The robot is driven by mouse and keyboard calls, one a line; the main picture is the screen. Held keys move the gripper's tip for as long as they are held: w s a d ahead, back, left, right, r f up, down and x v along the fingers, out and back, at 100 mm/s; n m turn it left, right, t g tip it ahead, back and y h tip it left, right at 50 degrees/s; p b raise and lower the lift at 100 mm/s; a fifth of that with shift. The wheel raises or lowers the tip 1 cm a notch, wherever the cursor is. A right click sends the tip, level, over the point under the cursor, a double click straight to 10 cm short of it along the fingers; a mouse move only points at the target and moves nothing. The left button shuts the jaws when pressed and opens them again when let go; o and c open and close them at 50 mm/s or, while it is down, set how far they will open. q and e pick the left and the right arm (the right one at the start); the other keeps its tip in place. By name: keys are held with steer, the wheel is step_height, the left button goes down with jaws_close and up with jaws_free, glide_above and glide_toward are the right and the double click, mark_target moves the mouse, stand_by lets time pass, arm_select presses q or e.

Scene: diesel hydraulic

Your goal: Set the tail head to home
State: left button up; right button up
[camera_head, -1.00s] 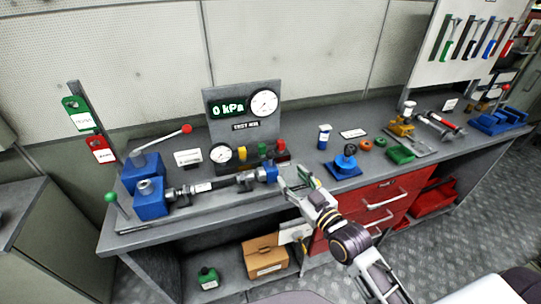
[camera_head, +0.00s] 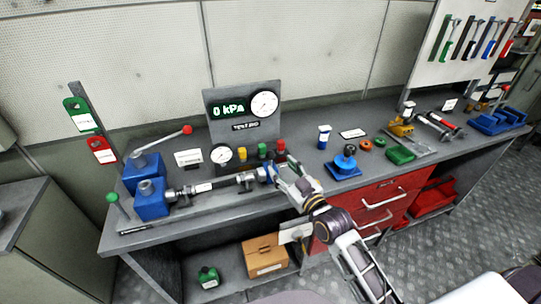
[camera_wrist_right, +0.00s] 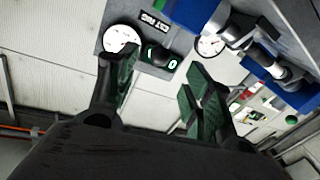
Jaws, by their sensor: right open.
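Blue and silver rig parts (camera_wrist_right: 270,55) show at the upper right there. My left gripper is not in view.
Blue pump blocks (camera_head: 150,198) with a red-tipped lever (camera_head: 187,130) stand at the left. A gauge panel (camera_head: 243,127) reads 0 kPa behind the rod. A blue fixture (camera_head: 344,163) and green tray (camera_head: 400,154) lie to the right. Red drawers (camera_head: 385,200) are below.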

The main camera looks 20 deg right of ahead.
mark_target(273, 158)
steer(key=shift+p+x, duration=0.45)
steer(key=shift+x, duration=3.65)
jaws_close()
